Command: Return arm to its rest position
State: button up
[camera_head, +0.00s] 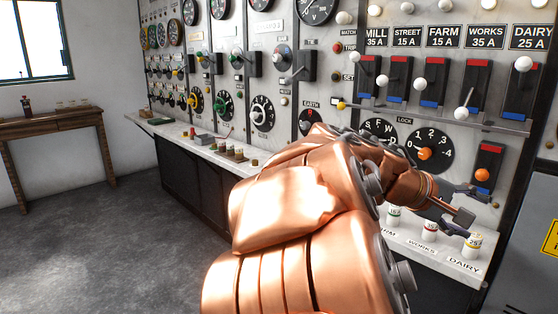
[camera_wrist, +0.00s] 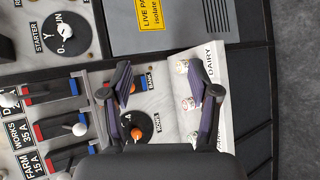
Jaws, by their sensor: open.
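My copper-coloured arm reaches from the bottom middle of the head view toward the right side of the switchboard. My gripper (camera_head: 457,204) is at the end of it, above the shelf near the DAIRY label. In the wrist view my gripper (camera_wrist: 160,98) has its two dark fingers spread wide apart with nothing between them. The bank switch with an orange ball (camera_head: 482,174) is up and right of the gripper. My arm hides part of the board and shelf.
The marble shelf (camera_head: 405,238) holds small labelled fuses, including one at DAIRY (camera_head: 472,246). Lever switches with white balls (camera_head: 432,85) project from the board above. A grey cabinet (camera_head: 530,200) stands at right. A wooden table (camera_head: 50,122) is far left; the floor between is clear.

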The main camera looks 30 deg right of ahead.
jog(key=s+a+f+n+t+y+p, duration=0.1)
jog(key=a+f+y+p, duration=0.2)
jog(key=a, duration=0.9)
jog(key=s+a+f+n+t+y+p, duration=0.1)
jog(key=a+f+y+p, duration=0.3)
jog(key=a, duration=0.8)
jog(key=s+a+f+n+t+y+p, duration=0.1)
jog(key=a+f+y+p, duration=0.2)
jog(key=a, duration=0.9)
jog(key=shift+s+f+y+p, duration=0.25)
jog(key=shift+s+y+p, duration=0.05)
jog(key=shift+y+p, duration=0.7)
jog(key=shift+f, duration=0.1)
jog(key=shift+c, duration=0.3)
